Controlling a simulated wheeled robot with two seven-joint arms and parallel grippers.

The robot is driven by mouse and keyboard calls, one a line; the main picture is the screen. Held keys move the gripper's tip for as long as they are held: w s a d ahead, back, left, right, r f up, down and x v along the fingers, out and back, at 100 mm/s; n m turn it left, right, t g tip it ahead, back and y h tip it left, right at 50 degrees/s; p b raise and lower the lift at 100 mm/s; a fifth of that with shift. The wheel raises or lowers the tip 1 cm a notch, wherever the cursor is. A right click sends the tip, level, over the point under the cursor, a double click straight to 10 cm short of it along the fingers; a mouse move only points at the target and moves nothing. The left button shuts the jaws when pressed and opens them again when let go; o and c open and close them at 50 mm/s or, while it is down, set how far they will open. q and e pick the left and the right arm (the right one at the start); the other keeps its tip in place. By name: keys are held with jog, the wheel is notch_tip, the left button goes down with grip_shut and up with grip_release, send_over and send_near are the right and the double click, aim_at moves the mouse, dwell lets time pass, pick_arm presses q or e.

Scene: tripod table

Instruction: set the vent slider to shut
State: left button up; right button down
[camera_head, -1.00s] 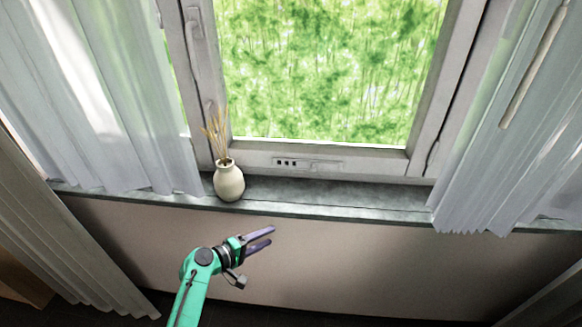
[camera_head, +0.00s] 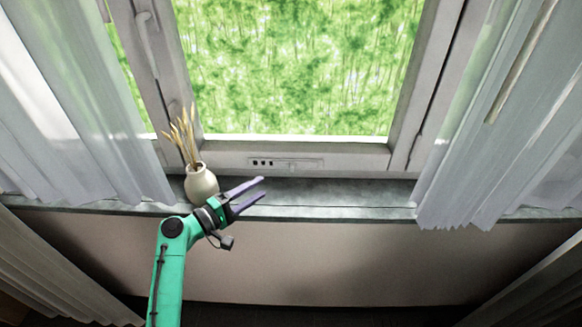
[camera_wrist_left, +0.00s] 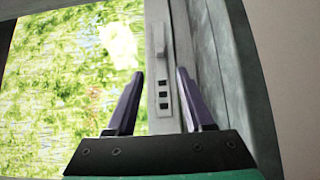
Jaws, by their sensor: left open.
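The vent slider (camera_head: 291,163) is a small pale knob on a pale vent plate (camera_head: 310,163) on the window's lower frame. Several small dark slots (camera_head: 262,162) show in the plate to the left of the knob, uncovered. My left gripper (camera_head: 261,188) is open and empty, below and left of the knob in the head view and apart from it. In the left wrist view, the slots (camera_wrist_left: 163,95) show between the open fingers (camera_wrist_left: 160,72), and the slider knob (camera_wrist_left: 159,42) shows beyond the fingertips. My right gripper is in neither view.
A cream vase (camera_head: 201,185) with dry stalks stands on the grey sill (camera_head: 340,193), close behind and left of my left gripper. Sheer curtains hang at the left (camera_head: 75,110) and right (camera_head: 480,150). The sill right of the gripper is clear.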

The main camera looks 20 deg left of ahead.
aim_at(295, 167)
pick_arm(q)
jog(key=x, duration=0.2)
jog(key=p+x, duration=0.1)
jog(key=x, duration=0.1)
jog(key=shift+w+r, duration=0.15)
jog(key=shift+r, duration=0.2)
jog(key=x, duration=0.7)
jog(key=shift+w+d+f+p, duration=0.2)
jog(key=shift+w+f+p, duration=0.05)
jog(key=shift+f+p, duration=0.05)
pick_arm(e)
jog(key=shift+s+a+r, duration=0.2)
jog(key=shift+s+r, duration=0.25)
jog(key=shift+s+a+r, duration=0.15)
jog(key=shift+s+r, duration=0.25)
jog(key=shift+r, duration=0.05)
pick_arm(q)
grip_shut()
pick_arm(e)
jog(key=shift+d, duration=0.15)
